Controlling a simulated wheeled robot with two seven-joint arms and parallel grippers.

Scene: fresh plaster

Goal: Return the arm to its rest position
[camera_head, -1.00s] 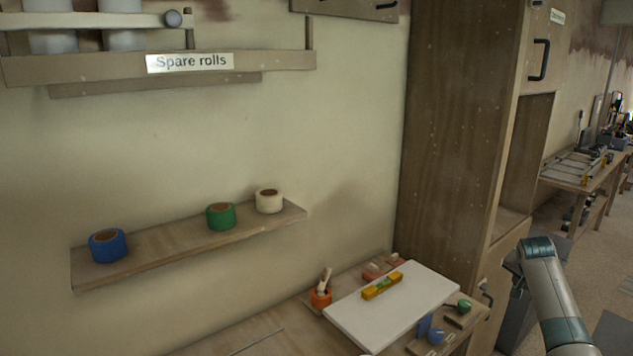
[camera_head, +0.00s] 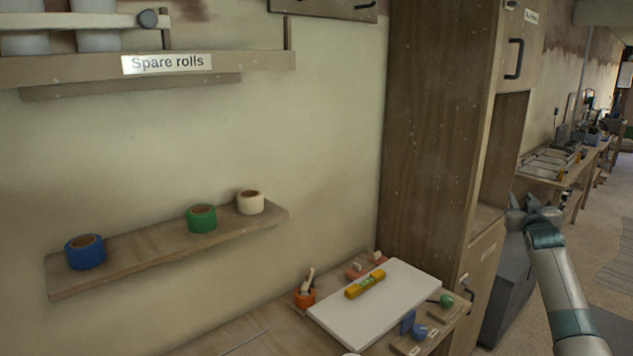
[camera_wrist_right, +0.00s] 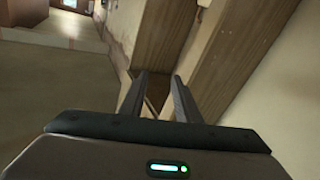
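My right arm reaches in from the lower right of the head view, with its gripper (camera_head: 532,207) in front of the open part of the wooden cabinet. The gripper is small and partly hidden by the wrist there. In the right wrist view its two fingers (camera_wrist_right: 160,92) stand apart with nothing held between them. My left gripper and arm do not show in either view.
The tall cabinet (camera_head: 435,110) and a grey box (camera_head: 508,285) stand close to my right arm. A workbench holds a white board (camera_head: 375,305) with a yellow level (camera_head: 366,284). A wall shelf (camera_head: 150,262) carries blue, green and cream tape rolls. Floor is open at right.

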